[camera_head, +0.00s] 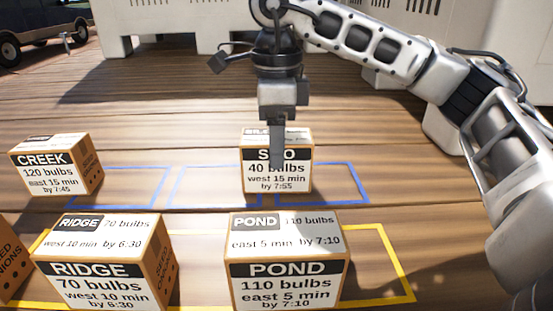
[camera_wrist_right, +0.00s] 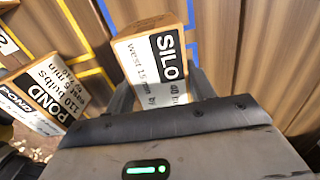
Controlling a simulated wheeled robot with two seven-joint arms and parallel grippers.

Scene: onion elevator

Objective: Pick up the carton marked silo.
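The silo carton (camera_head: 298,182) is a brown box with white labels reading SILO, 40 bulbs, west 15 min. It stands at the blue-outlined row on the wooden deck. My right gripper (camera_head: 277,160) points down over it, with one finger in front of its labelled front face. In the right wrist view the carton (camera_wrist_right: 150,55) lies between the two fingers of the right gripper (camera_wrist_right: 161,92), one on each side. Any small gap between fingers and carton is not clear. The far finger is hidden in the head view. My left gripper is not in view.
The creek carton (camera_head: 55,180) stands to the left. The ridge carton (camera_head: 95,285) and pond carton (camera_head: 285,290) stand in front, in the yellow outline (camera_head: 385,250). Another carton (camera_head: 10,265) is cut off at the left edge. White crates (camera_head: 170,30) stand behind.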

